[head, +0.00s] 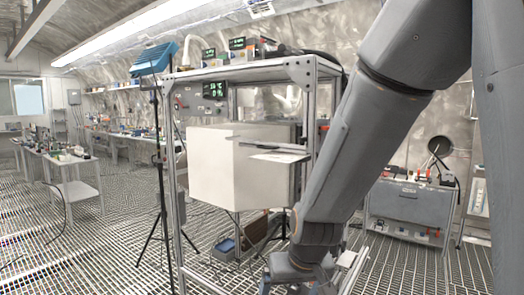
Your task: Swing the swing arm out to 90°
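My arm comes down from the upper right, in front of the frame's right side. My gripper (345,272) is low at the bottom edge, below the plate and apart from it; its fingers are not clear.
The metal frame (172,190) carries small displays and instruments on top. A blue lamp on a black tripod (152,60) stands at its left. A grey cabinet (408,205) stands at right behind my arm. Workbenches (70,165) line the left. The grated floor at front left is mostly clear.

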